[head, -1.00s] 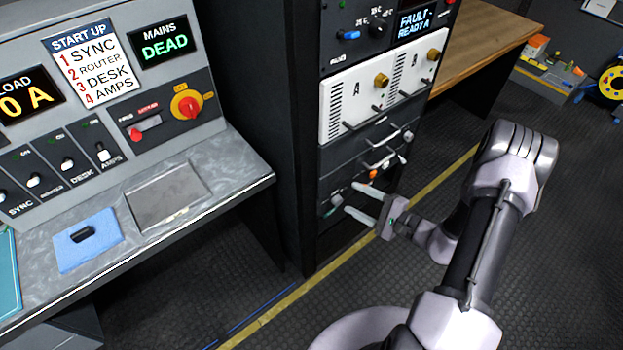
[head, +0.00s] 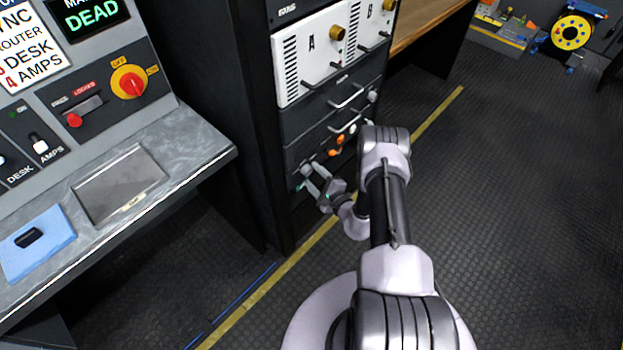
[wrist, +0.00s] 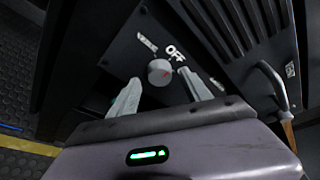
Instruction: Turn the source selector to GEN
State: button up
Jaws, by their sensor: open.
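No GEN marking is legible. My gripper (wrist: 165,93) is open, its two fingers on either side of the knob's near side; I cannot tell whether they touch it. In the head view my gripper (head: 312,184) is at the rack's lowest panel, with the knob small there.
The rack (head: 262,120) has protruding handles (head: 344,97) and orange fittings above the gripper. A desk console (head: 205,145) with a red-and-yellow rotary switch (head: 129,82) stands left. Open floor (head: 500,200) lies right.

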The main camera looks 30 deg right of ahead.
jog(key=shift+w+a+f, duration=0.1)
jog(key=shift+w+f, duration=0.05)
jog(key=shift+w, duration=0.5)
jog(key=shift+c, duration=0.3)
grip_shut()
jog(key=m+g+y+b, duration=0.1)
jog(key=m+y, duration=0.1)
jog(key=m, duration=0.2)
jog(key=shift+d+b, duration=0.2)
jog(key=shift+b, duration=0.2)
jog(key=m+g+y+b, duration=0.1)
jog(key=m+y+b, duration=0.1)
jog(key=m, duration=0.2)
jog(key=shift+w+d+m, duration=0.1)
jog(key=shift+m, duration=0.2)
